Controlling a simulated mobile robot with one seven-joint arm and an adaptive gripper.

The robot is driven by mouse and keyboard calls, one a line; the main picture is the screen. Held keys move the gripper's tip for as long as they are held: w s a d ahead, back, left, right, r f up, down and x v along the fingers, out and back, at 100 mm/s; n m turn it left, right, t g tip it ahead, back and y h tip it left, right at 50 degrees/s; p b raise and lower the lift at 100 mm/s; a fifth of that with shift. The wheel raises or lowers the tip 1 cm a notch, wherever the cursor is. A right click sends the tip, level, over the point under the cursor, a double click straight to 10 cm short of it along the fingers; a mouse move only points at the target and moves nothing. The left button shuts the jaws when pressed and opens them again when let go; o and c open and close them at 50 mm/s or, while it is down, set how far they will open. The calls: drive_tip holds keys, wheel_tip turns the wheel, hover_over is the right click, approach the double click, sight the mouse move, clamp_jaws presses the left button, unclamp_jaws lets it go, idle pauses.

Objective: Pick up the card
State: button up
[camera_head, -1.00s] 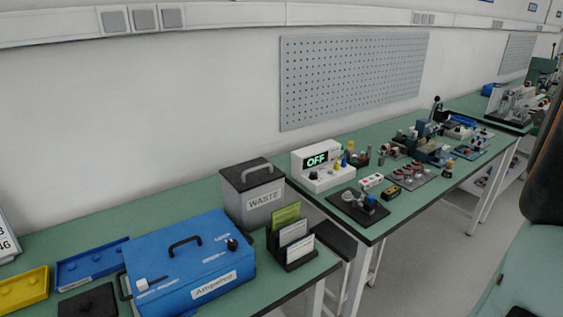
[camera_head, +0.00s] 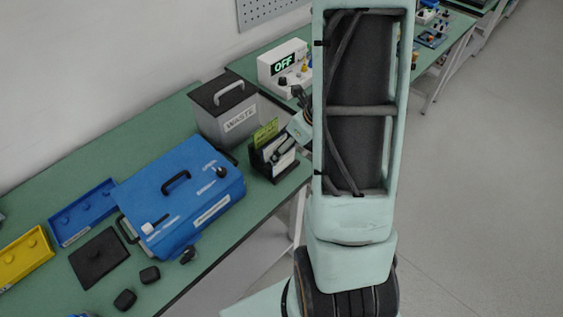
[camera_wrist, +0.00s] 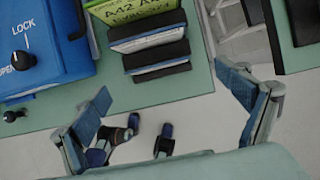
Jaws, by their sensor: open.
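A black card rack stands near the front right corner of the nearer green bench. It holds a green card (camera_head: 264,133) at the back and white cards, one at the front (camera_head: 284,161). In the wrist view the green card (camera_wrist: 130,16) has large dark print, and a white card (camera_wrist: 147,39) shows nearly edge-on between black dividers. My gripper (camera_wrist: 165,84) is open and empty, its blue-padded fingers spread wide on either side below the rack. In the head view my gripper is at the rack, partly hidden by my arm.
A blue case (camera_head: 180,195) with a handle and a grey waste bin (camera_head: 225,112) stand left of the rack. A yellow tray (camera_head: 24,258) and a blue tray (camera_head: 82,212) lie further left.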

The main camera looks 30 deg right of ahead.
sight(283, 163)
drive_tip(key=x, duration=0.2)
drive_tip(key=b+x, duration=0.1)
drive_tip(key=x, duration=0.3)
drive_tip(key=shift+w+a+f+b, duration=0.1)
drive_tip(key=shift+a+f+b, duration=0.05)
drive_tip(key=shift+a+b, duration=0.15)
drive_tip(key=shift+c, duration=0.2)
drive_tip(key=c, duration=0.9)
